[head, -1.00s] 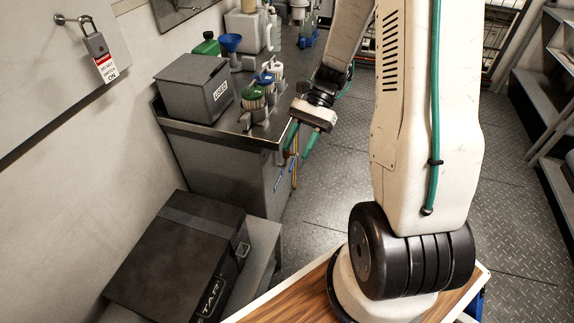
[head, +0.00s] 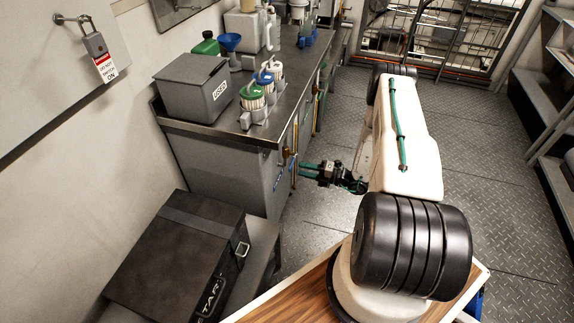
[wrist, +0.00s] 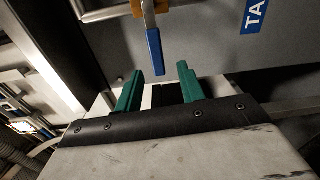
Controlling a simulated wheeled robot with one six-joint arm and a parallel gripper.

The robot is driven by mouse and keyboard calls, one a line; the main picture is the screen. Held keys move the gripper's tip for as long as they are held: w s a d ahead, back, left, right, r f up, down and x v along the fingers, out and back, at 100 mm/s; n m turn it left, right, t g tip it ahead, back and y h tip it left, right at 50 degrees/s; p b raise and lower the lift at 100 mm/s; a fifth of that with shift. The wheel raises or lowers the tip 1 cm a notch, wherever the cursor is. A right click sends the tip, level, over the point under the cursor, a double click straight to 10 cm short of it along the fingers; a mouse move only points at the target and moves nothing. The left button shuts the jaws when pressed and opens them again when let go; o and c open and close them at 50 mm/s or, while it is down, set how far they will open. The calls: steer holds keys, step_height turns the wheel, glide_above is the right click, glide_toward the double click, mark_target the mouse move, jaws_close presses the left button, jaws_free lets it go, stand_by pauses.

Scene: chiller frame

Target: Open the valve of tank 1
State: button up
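In the wrist view, a valve with a blue lever handle (wrist: 154,52) hangs below a brass-coloured body (wrist: 148,7) on a pipe, in front of a grey tank panel. A blue label (wrist: 255,14), cut off at "TA", is right of it. The tank number is not readable. My gripper (wrist: 160,76) has two green fingers, apart with nothing between them. The lever's lower end is just beyond the gap and does not visibly touch either finger. In the head view, my gripper (head: 303,169) points left at the front of the bench unit, near brass-coloured piping (head: 286,157).
The bench top (head: 285,112) holds a grey bin (head: 193,90) and several green-, blue- and white-capped containers. A black case (head: 172,255) lies at the front left. Metal floor is clear to the right, before the shelves (head: 545,100).

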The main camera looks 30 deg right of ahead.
mark_target(293, 162)
steer(key=w+a+m, duration=0.1)
steer(key=w+a, duration=0.3)
steer(key=w, duration=0.2)
steer(key=shift+w+a+r, duration=0.15)
steer(key=shift+w+a, duration=0.05)
steer(key=shift+w, duration=0.05)
steer(key=shift+c, duration=0.3)
jaws_close()
